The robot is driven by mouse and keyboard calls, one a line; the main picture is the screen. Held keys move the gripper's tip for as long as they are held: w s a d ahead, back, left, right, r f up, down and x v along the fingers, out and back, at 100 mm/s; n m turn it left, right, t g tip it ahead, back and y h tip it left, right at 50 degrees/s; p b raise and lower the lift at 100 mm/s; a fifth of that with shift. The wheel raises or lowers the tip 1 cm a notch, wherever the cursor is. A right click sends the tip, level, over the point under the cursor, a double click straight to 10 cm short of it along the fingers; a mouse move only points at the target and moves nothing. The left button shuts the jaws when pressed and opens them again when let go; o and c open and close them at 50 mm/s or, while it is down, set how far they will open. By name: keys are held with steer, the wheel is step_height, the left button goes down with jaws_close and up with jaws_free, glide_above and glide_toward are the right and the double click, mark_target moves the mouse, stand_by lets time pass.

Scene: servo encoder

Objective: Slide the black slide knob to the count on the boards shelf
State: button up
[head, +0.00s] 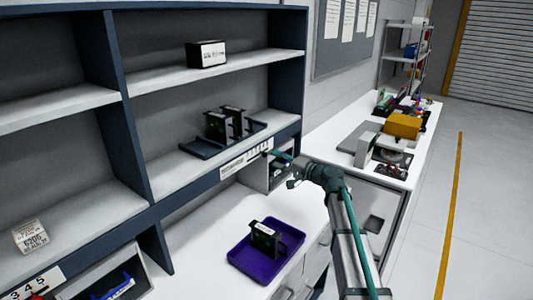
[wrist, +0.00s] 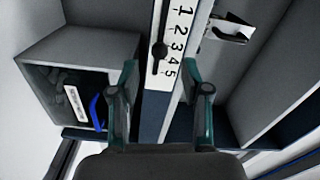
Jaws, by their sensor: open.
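The black slide knob (wrist: 158,50) sits on a white number strip (wrist: 183,28) printed 1 to 5. It lies beside the middle numbers, about level with 3.
A purple tray (head: 240,266) with one board (head: 265,238) is on the white counter below. A black-and-white box (head: 207,54) stands on the upper shelf. An open bin (wrist: 85,45) with a blue item is left of my fingers.

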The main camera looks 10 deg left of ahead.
mark_target(266, 155)
steer(key=p+x, duration=0.1)
steer(key=x, duration=0.3)
steer(key=shift+w+a+r, duration=0.1)
steer(key=shift+w+a+p, duration=0.35)
steer(key=shift+a+p, duration=0.05)
steer(key=shift+a, duration=0.25)
jaws_close()
